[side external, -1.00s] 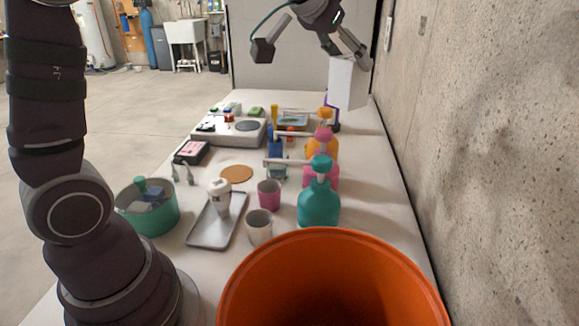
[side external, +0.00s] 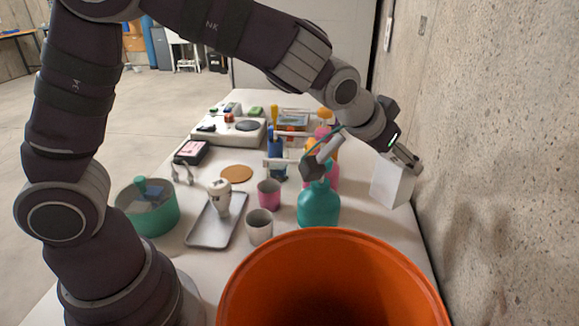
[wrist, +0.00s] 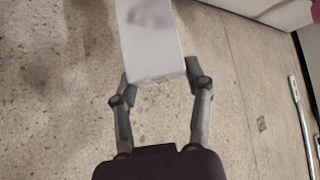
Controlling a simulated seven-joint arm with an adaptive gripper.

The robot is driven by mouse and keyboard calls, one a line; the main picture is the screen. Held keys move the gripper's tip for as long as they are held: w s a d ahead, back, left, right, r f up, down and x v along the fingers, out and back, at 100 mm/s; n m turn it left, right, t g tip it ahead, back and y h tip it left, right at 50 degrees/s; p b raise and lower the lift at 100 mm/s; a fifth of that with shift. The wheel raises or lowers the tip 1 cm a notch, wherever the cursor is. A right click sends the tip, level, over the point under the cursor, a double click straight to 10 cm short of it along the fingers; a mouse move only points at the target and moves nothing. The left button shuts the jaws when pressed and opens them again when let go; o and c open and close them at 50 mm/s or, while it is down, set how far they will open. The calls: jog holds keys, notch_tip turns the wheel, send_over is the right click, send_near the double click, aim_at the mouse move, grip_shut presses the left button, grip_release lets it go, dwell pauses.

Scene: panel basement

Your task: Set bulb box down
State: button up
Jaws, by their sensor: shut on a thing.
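The bulb box, a plain white box (side external: 392,186), is near the wall at the right side of the table, right of the teal bottle. My gripper (side external: 362,163) is shut on it, and the box hangs tilted from the jaws. Whether its lower end touches the table cannot be told. In the wrist view the white box (wrist: 152,42) runs up out of the picture between the two fingers of my gripper (wrist: 160,84). The wall fills most of that view behind it.
A large orange bin (side external: 330,285) stands in front. A teal spray bottle (side external: 318,205), cups (side external: 259,226), a grey tray (side external: 215,222), a green tub (side external: 150,208) and a hotplate (side external: 230,131) crowd the table. The concrete wall (side external: 500,150) is close on the right.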

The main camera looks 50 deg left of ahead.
aim_at(404, 175)
jog(key=f, duration=0.1)
jog(key=d, duration=0.1)
jog(key=f, duration=0.1)
jog(key=shift+w+d+f+n+y, duration=0.2)
jog(key=shift+w+f+n+y, duration=0.1)
jog(key=shift+w+f, duration=0.05)
notch_tip(404, 175, down, 10)
jog(key=shift+f, duration=0.1)
jog(key=o, duration=1.2)
jog(key=shift+f, duration=0.1)
